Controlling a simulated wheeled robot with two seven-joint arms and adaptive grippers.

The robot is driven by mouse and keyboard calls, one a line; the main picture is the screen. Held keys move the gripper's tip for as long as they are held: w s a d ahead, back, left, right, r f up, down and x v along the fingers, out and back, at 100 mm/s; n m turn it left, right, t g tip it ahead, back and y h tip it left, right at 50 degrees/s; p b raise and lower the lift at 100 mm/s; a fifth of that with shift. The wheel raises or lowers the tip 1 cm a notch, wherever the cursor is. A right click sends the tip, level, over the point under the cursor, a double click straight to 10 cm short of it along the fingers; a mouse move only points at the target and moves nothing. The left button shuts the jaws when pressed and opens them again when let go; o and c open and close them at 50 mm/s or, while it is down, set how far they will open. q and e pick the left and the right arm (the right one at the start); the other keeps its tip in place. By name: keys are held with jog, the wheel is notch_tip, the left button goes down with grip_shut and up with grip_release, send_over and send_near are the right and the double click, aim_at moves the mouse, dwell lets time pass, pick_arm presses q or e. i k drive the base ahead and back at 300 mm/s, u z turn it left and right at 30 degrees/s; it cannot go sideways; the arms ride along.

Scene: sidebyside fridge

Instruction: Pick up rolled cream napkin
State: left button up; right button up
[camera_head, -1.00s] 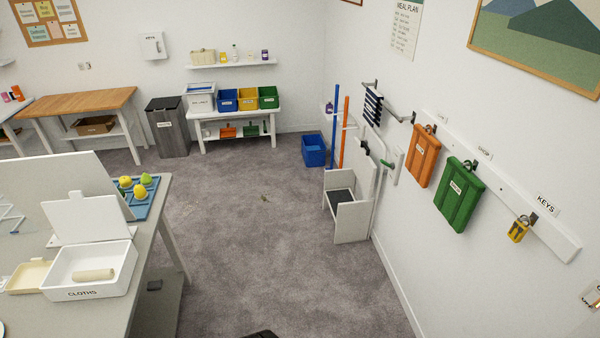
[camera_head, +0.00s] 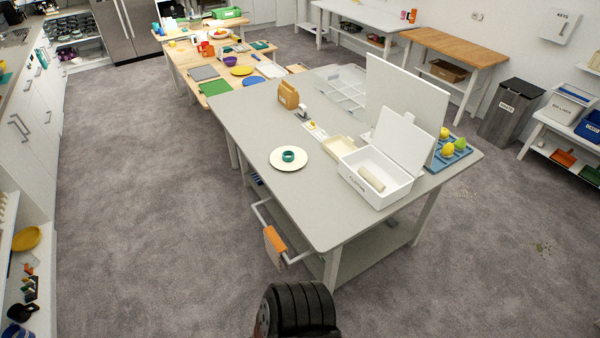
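The rolled cream napkin (camera_head: 371,179) lies inside a white box (camera_head: 374,196) marked "CLOTHS". The box stands on the grey table (camera_head: 256,131), near its right side, with its white lid (camera_head: 403,138) raised at the back. A black ridged part of my own body shows at the bottom centre, in front of the table. Neither of my grippers can be made out in the head view.
A cream tray (camera_head: 338,146) sits left of the box, and a white plate with a green ring (camera_head: 288,158) lies further left. A tall white panel (camera_head: 404,95) and a blue tray of fruit (camera_head: 449,157) stand behind. An orange cloth (camera_head: 275,246) hangs on the table's front rail.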

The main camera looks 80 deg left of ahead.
aim_at(380, 186)
jog(key=u, duration=2.15)
